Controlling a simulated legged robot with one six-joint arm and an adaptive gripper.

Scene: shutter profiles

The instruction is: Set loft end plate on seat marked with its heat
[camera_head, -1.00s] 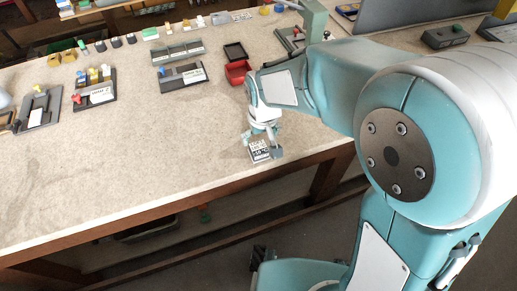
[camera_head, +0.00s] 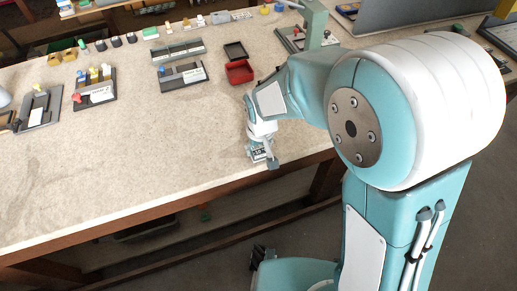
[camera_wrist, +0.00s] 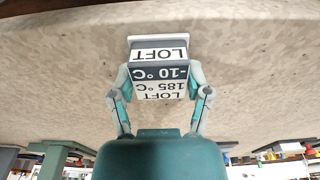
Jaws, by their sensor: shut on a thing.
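The loft end plate (camera_wrist: 160,70) is between the fingers of my gripper (camera_wrist: 159,78) in the wrist view. Its faces read "LOFT", "-10 °C" and "185 °C LOFT", upside down in that view. In the head view my gripper (camera_head: 262,150) holds the plate (camera_head: 258,155) close to the bench's front edge. I cannot tell whether it touches the bench. Dark fixtures with white labels stand farther back: one at left (camera_head: 40,108), one with a red knob (camera_head: 95,90), one with a blue part (camera_head: 183,77). Their labels are too small to read, so the matching seat cannot be told.
A red tray (camera_head: 239,72) and a black tray (camera_head: 235,51) stand behind my gripper. A green press-like stand (camera_head: 314,22) is at the back right. Several small parts line the back. The front left of the bench (camera_head: 140,160) is clear.

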